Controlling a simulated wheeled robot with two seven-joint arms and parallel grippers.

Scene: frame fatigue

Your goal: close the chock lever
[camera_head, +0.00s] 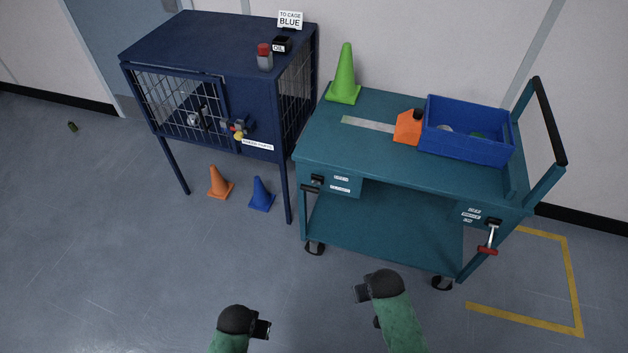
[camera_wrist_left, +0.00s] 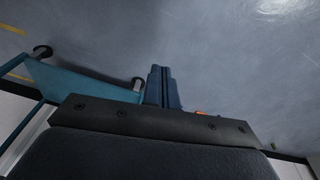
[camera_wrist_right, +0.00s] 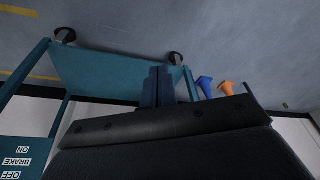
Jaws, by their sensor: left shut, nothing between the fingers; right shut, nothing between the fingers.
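No label in view legibly reads "chock". The teal cart (camera_head: 420,135) has a lever with a red grip (camera_head: 487,250) hanging at its front right leg. Small labels (camera_head: 472,214) beside it are too small to read in the head view. A black latch-like part (camera_head: 317,182) sits at the cart's front left corner beside two small labels (camera_head: 341,184). My left gripper (camera_head: 262,328) is shut and empty, low in front of the cart; its fingers show in the left wrist view (camera_wrist_left: 163,87). My right gripper (camera_head: 362,293) is shut and empty, apart from the cart; its fingers show in the right wrist view (camera_wrist_right: 157,87).
The cart top carries a green cone (camera_head: 345,77), orange wedge (camera_head: 407,127) and blue bin (camera_head: 465,133). A blue cage (camera_head: 215,50) stands left, with an orange cone (camera_head: 219,183) and a blue cone (camera_head: 261,194) at its foot. Floor ahead is clear. A brake label (camera_wrist_right: 17,162) shows.

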